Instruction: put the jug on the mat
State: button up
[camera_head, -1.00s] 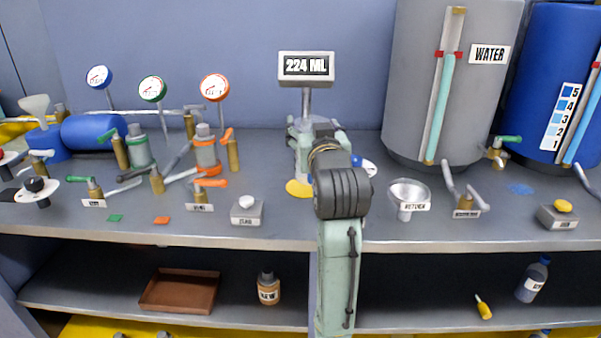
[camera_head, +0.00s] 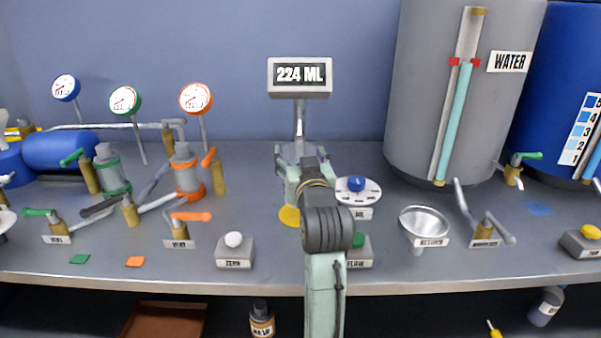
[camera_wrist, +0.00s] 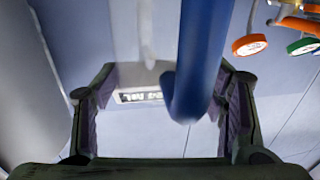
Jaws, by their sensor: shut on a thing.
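My gripper (camera_head: 302,160) is over the middle of the bench, in front of the display (camera_head: 300,74) that reads 224 ML. In the wrist view my gripper (camera_wrist: 165,115) has its two fingers on either side of a blue curved bar (camera_wrist: 198,60), which looks like the jug's handle.
A funnel (camera_head: 424,222) and a blue-knobbed dial (camera_head: 358,190) stand right of my arm. A button box (camera_head: 234,250) and several valves stand left. The grey water tank (camera_head: 430,90) is at the back right.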

jog(key=shift+f, duration=1.9)
jog(key=shift+f, duration=0.15)
jog(key=o, duration=1.5)
jog(key=shift+o, duration=0.2)
